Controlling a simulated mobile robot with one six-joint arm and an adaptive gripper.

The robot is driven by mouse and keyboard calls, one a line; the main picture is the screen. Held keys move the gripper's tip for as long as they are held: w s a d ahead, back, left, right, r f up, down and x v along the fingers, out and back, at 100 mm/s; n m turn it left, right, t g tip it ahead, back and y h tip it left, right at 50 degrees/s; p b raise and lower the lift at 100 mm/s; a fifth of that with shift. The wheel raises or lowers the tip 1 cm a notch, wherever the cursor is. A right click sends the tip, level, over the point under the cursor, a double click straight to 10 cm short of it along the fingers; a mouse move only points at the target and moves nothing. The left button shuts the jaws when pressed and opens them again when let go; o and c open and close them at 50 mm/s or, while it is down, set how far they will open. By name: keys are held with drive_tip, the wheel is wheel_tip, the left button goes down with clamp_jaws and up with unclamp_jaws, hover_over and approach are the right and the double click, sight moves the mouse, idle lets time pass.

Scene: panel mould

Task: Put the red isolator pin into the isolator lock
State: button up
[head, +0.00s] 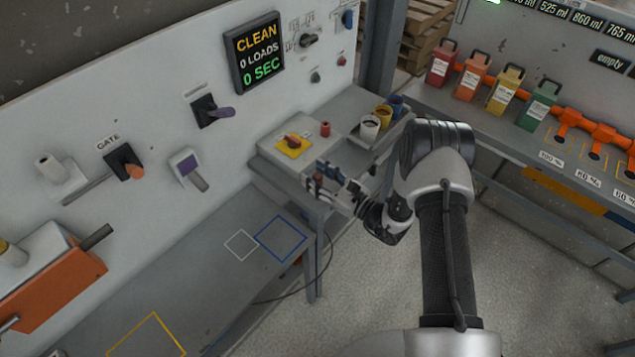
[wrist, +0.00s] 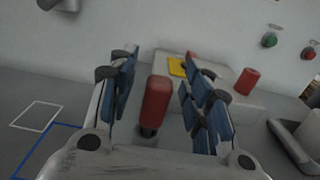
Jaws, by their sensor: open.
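In the wrist view a red, upright block-like piece (wrist: 157,100) on a dark stem, which looks like the isolator pin, stands between the blue-padded fingers of my gripper (wrist: 158,95). My gripper is open, with a gap on each side of the red piece. In the head view my gripper (head: 328,178) is at the front edge of the side table, and a bit of red (head: 317,180) shows between its fingers. Behind it is a grey box (head: 272,151) with a yellow plate (head: 302,152) bearing a red switch (head: 291,140). I cannot make out the lock opening.
The bench with blue and white outlined squares (head: 281,240) is clear at the left.

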drive_tip(key=shift+c, duration=0.6)
clamp_jaws()
